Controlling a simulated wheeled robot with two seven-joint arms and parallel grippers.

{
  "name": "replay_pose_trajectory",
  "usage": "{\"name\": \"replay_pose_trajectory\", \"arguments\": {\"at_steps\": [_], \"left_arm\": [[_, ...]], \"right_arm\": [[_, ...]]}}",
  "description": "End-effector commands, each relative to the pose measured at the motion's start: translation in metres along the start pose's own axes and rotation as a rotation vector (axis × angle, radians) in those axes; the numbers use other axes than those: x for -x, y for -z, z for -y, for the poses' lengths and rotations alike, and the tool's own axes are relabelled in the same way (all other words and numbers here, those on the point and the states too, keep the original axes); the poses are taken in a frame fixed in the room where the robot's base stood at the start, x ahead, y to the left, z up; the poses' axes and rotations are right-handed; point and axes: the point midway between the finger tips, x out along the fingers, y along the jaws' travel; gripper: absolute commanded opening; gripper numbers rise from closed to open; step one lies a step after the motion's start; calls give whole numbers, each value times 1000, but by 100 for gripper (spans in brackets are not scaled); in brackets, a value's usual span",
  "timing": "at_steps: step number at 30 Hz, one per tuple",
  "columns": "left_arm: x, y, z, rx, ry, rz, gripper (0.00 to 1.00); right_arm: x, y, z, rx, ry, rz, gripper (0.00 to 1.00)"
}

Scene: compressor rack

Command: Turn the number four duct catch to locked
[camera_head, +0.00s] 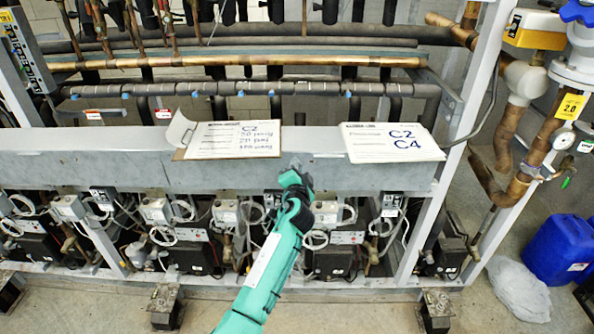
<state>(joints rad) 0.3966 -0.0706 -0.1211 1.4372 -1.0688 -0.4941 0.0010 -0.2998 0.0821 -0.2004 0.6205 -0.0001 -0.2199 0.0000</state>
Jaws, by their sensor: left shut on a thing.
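The long grey metal duct (90,163) runs across the rack at mid-height. My left arm comes up from the bottom, and my left gripper (298,172) is at the front face of the duct, right of its middle. The gripper is shut on a small grey catch at the duct's upper front edge. The gripper covers most of the catch, so its turn position and number cannot be read. My right gripper is not in view.
A clipboard (232,140) and a "C2 C4" paper (389,143) lie on the duct. Wired compressor boxes (330,262) sit below it, copper pipes (240,60) above. A blue canister (560,250) and a plastic bag (519,290) stand on the floor at right.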

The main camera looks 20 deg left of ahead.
Motion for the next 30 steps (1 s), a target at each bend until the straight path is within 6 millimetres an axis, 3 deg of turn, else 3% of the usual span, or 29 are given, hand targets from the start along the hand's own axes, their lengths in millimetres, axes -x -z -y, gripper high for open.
{"name": "replay_pose_trajectory", "arguments": {"at_steps": [9, 26, 27, 30], "left_arm": [[0, -1, -1, -125, 0, 2, 0], [0, -1, -1, -150, 0, 2, 0], [0, -1, -1, -149, 0, 2, 27], [0, -1, -1, -149, 1, 1, 41]], "right_arm": [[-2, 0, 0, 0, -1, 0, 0], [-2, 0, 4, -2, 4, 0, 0], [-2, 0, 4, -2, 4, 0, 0], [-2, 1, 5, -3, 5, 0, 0]]}}
